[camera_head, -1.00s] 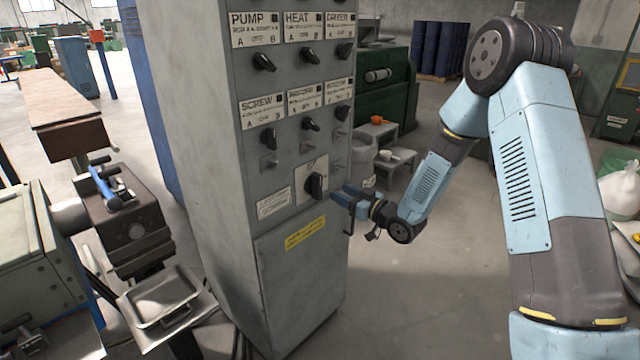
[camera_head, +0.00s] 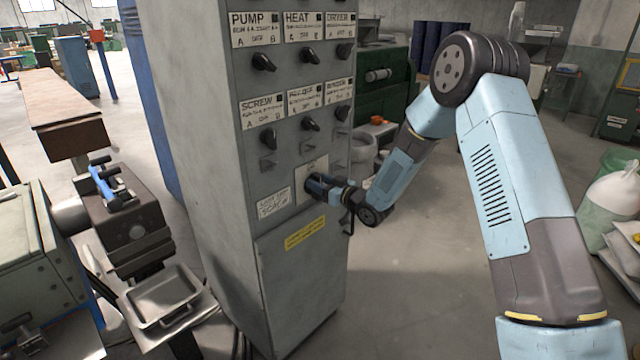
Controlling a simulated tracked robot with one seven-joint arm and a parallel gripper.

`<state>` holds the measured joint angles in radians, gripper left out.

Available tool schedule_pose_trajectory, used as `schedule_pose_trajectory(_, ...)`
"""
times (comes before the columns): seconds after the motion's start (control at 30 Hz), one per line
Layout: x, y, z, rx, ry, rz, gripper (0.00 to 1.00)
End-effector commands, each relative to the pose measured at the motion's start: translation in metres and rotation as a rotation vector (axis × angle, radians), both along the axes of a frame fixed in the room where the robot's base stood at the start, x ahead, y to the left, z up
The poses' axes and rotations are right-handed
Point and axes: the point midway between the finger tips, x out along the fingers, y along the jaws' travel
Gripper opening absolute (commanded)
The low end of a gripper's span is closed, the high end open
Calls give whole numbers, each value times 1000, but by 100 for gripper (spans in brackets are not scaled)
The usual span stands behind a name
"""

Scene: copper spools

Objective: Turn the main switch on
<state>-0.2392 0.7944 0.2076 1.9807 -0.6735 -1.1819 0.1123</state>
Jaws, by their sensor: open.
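The main switch is a large black knob on a pale plate (camera_head: 311,169) low on the grey control cabinet (camera_head: 215,215), just above a yellow label. My gripper (camera_head: 312,184) is at the knob, with its jaws open. The jaws and wrist cover most of the knob, so its present angle is hidden. I cannot tell whether the fingers touch it. My arm reaches in from the right.
Smaller black knobs, such as the one under the SCREW label (camera_head: 267,139), sit in rows above. A metal tray (camera_head: 165,296) and a machine (camera_head: 130,225) stand at the left. The floor right of the cabinet (camera_head: 420,290) is clear.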

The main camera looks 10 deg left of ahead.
Motion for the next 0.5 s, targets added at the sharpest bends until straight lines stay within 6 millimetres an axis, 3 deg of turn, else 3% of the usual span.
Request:
schedule_pose_trajectory(0.07, 0, 0, 0, 0, 0, 0, 44)
schedule_pose_trajectory(0.5, 0, -1, 0, 0, 0, -1, 2)
